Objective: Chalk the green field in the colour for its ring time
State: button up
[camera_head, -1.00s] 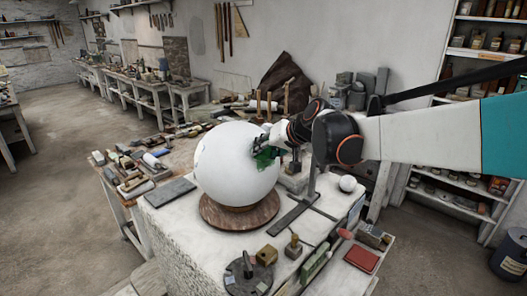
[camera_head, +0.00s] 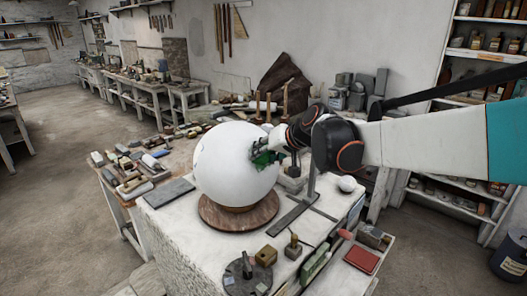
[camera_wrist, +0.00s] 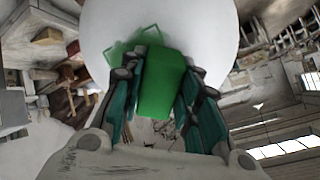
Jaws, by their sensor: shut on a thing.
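A large white plaster sphere (camera_head: 228,170) rests on a round brown wooden base (camera_head: 238,219) on a pale plaster-topped block. My gripper (camera_head: 272,150) is at the sphere's right side, with green showing beside its fingers. In the wrist view, my gripper (camera_wrist: 160,100) is shut on a green block (camera_wrist: 160,88), which looks like chalk. The block's far end overlaps the sphere's lower edge; I cannot tell whether it touches. A green-marked patch (camera_wrist: 126,44) with green outlines lies on the sphere just beyond, partly hidden by the block and fingers.
A small white ball (camera_head: 347,184) and a dark metal stand (camera_head: 293,217) are right of the sphere. A red pad (camera_head: 362,259), stamps (camera_head: 266,256) and a dark round holder (camera_head: 245,274) lie in front. A grey slab (camera_head: 169,192) and a cluttered bench are to the left.

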jog(key=shift+s+a+f+b, duration=0.15)
jog(key=shift+s+f+b, duration=0.15)
jog(key=shift+s+f, duration=0.3)
jog(key=shift+w+d+r+p, duration=0.2)
jog(key=shift+w+r+p, duration=0.15)
jog(key=shift+w+r, duration=0.35)
jog(key=shift+w+d+r+p, duration=0.15)
jog(key=shift+w+r+p, duration=0.2)
jog(key=shift+w+r, duration=0.35)
jog(key=shift+f, duration=0.1)
jog(key=shift+s+d+f, duration=0.15)
jog(key=shift+s, duration=1)
jog(key=shift+b+x, duration=0.4)
jog(key=shift+x, duration=0.4)
jog(key=shift+s, duration=0.1)
